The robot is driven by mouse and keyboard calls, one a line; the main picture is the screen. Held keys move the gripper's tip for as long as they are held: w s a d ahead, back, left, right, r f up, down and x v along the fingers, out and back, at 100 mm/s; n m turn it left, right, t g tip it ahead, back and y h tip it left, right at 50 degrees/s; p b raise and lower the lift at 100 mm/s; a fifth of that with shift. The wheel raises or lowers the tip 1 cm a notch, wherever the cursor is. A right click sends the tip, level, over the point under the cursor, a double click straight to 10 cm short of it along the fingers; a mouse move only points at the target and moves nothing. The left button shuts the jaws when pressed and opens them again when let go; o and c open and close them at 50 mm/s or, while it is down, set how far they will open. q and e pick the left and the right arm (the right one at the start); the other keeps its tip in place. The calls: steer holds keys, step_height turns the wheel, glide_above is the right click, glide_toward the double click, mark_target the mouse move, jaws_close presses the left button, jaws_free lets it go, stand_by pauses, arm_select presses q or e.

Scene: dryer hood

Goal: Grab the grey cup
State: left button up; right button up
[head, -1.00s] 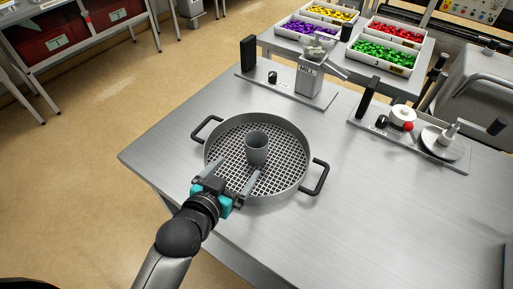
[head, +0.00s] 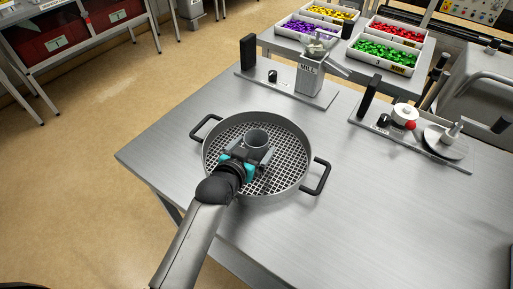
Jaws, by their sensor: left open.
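The grey cup (head: 257,138) stands upright inside a round grey tray (head: 222,122) with a mesh floor and two black handles. My left gripper (head: 254,155) is over the tray, right at the near side of the cup, with its fingers reaching toward the cup's sides. The gripper is open. It hides the lower part of the cup, and I cannot tell whether the fingers touch it. My right gripper is not in view.
The tray sits on a metal table (head: 330,225) with clear room at the front right. A mill (head: 309,76) stands behind, and a panel with a scale-like device (head: 446,142) is at the right. Bins of coloured pieces (head: 383,53) are at the back.

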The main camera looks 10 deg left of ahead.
arm_select(q)
steer(key=shift+w+f, duration=0.15)
steer(key=shift+w, duration=0.3)
steer(key=shift+c, duration=0.4)
steer(key=c, duration=1.1)
steer(key=shift+c, duration=0.2)
